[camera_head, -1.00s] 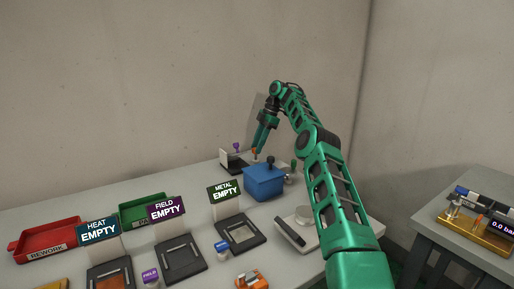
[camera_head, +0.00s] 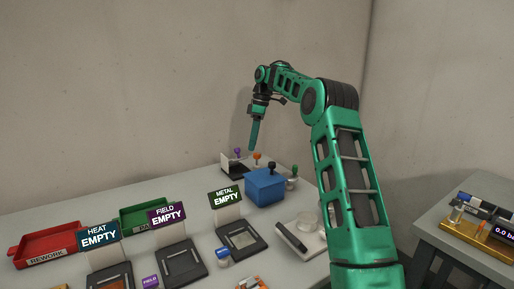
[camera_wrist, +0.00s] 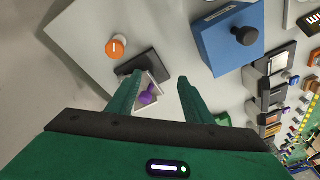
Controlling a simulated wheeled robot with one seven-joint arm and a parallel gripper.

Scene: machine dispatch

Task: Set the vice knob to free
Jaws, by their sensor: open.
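My gripper (camera_head: 252,149) is open and empty, pointing down above the back of the bench. In the wrist view my gripper (camera_wrist: 160,79) has its fingers apart, with a purple knob (camera_wrist: 148,97) showing between them, partly behind the left finger. An orange knob (camera_head: 257,156) stands just right of the purple one and also shows in the wrist view (camera_wrist: 116,47). A blue box (camera_head: 265,187) carries a black knob (camera_head: 271,166). A green knob (camera_head: 295,169) stands behind its right side. No label shows which is the vice knob, and its setting cannot be read.
Stations marked HEAT (camera_head: 98,236), FIELD (camera_head: 167,214) and METAL (camera_head: 227,195) stand on the front of the bench. A red tray (camera_head: 50,245) and a green tray (camera_head: 141,213) lie at left. A second table (camera_head: 441,232) stands at right.

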